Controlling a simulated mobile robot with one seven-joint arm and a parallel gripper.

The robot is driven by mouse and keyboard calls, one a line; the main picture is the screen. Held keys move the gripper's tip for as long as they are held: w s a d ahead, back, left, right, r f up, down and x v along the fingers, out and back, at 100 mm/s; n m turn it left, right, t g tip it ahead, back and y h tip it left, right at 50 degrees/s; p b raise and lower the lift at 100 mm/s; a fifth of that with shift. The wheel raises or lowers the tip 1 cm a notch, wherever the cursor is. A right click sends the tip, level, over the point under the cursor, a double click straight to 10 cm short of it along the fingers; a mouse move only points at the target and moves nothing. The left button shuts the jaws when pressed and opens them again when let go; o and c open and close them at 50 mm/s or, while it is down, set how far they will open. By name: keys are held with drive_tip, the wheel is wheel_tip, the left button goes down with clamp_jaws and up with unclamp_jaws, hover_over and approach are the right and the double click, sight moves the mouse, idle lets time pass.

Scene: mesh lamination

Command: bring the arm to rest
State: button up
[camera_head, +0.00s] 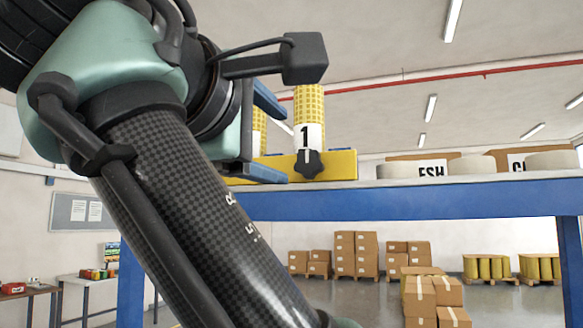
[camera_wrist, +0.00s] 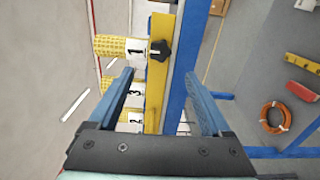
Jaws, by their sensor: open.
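My arm (camera_head: 190,200) fills the left of the head view, raised and bent. My gripper (camera_head: 286,144) is at the blue table's height with its two blue fingers apart and nothing between them. In the wrist view my gripper (camera_wrist: 159,73) is open, and the yellow rack shows beyond and between the fingers. A yellow mesh roll labelled 1 (camera_head: 309,104) stands upright in the yellow rack (camera_head: 340,164), just right of the fingertips. The rack has a black knob (camera_head: 312,164). Whether the fingers touch the rack cannot be told.
The blue-edged table (camera_head: 450,198) spans the right side. White rolls (camera_head: 472,166) and labelled boxes stand on it. Rolls labelled 3 (camera_wrist: 134,93) and 2 also stand in the rack. Cardboard boxes (camera_head: 357,255) are on the floor behind. The air above the table at right is clear.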

drive_tip(key=shift+s+a, duration=0.1)
drive_tip(key=shift+s, duration=0.2)
idle(0.4)
drive_tip(key=a+f+m+t+y, duration=0.35)
drive_tip(key=f+y, duration=0.25)
drive_tip(key=y, duration=0.2)
drive_tip(key=s+d+f+m+t+h, duration=0.1)
drive_tip(key=s+d+f+m+t, duration=0.2)
drive_tip(key=s+m, duration=0.2)
drive_tip(key=s+d+f+m+t+h, duration=0.1)
drive_tip(key=s+d+f+m+t, duration=0.1)
drive_tip(key=s+m, duration=0.4)
drive_tip(key=d+t+b, duration=0.1)
drive_tip(key=d, duration=0.1)
drive_tip(key=shift+s+d+f+t, duration=0.15)
drive_tip(key=shift+d+f+t, duration=0.15)
drive_tip(key=shift+f+t, duration=0.1)
